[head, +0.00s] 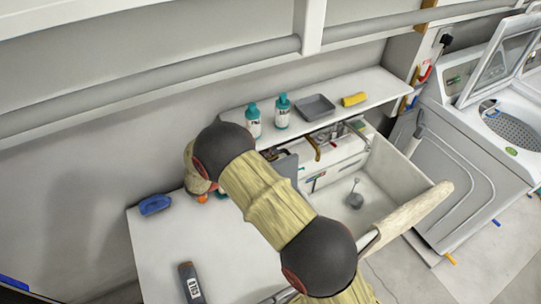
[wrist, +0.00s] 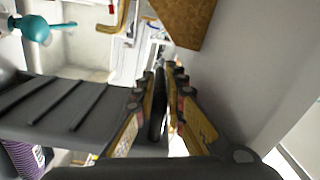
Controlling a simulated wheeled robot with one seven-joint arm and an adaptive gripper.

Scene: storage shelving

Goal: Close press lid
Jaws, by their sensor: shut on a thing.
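In the wrist view, my gripper (wrist: 159,92) has its yellow and black fingers closed around a thin dark edge (wrist: 157,105). This edge seems to belong to the press lid, a dark grey panel with raised ridges (wrist: 65,108) at the left. The lid looks raised, not flat. In the head view, a grey upright panel (head: 284,167) beside my arm appears to be the same lid. My arm hides most of the press and my gripper there, so the press base cannot be made out.
A white sink (head: 385,165) lies right of the press. Teal bottles (head: 282,112), a grey tray (head: 315,107) and a yellow item (head: 354,99) stand on the shelf behind. A blue item (head: 155,204) and a dark handheld device (head: 191,284) lie on the white counter (head: 150,245), with bare room between them.

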